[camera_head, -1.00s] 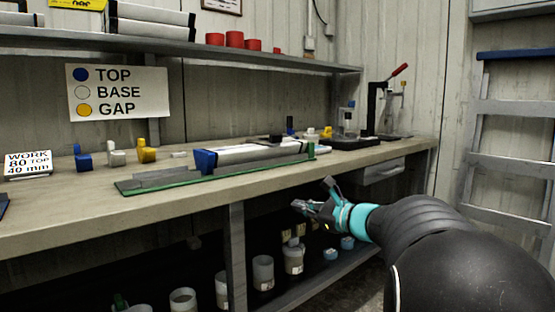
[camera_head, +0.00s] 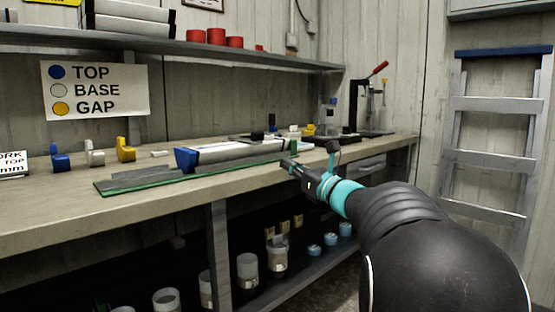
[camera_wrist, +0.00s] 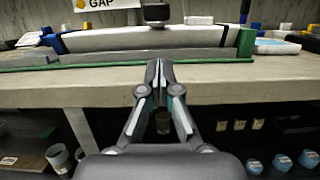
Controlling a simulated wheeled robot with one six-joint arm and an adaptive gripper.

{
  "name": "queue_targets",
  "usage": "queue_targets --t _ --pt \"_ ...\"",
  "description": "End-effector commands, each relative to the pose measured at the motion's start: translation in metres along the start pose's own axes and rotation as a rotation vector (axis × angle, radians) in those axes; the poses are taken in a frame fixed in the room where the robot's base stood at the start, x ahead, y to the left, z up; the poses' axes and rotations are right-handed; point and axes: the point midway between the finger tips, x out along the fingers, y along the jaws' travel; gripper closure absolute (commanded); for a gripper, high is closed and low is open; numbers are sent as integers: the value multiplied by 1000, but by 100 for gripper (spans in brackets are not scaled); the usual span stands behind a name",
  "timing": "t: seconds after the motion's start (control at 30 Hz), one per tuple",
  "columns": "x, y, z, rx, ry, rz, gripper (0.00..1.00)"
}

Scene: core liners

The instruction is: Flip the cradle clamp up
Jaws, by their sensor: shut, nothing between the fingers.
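A green cradle (camera_head: 150,185) lies along the front of the bench and holds a pale core liner (camera_head: 235,152) with a blue cap (camera_head: 186,160) on its left end. The cradle's green end post (camera_head: 293,147) stands at the right and also shows in the wrist view (camera_wrist: 246,42). A black knob-like part (camera_wrist: 156,13) shows above the liner in the wrist view; I cannot tell whether it is the clamp. My gripper (camera_head: 287,163) is shut and empty, in front of the bench edge near the cradle's right end. In the wrist view its fingertips (camera_wrist: 158,72) point at the liner.
Blue, white and yellow caps (camera_head: 126,150) stand at the back left. A black press with a red handle (camera_head: 378,69) stands at the far right. Tubs (camera_head: 247,270) sit on the lower shelf.

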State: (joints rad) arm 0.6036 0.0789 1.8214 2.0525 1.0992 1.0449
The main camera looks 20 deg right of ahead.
Motion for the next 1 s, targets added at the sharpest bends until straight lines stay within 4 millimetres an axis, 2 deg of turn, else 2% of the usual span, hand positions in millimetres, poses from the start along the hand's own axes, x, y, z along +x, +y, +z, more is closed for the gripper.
queue_targets --t 0.3,0.5,0.7,1.0 --pt "52 1 -1 0 1 5 100" --pt "79 1 -1 1 1 2 100" --pt "92 1 -1 0 1 1 100" --pt "92 1 -1 0 1 1 100"
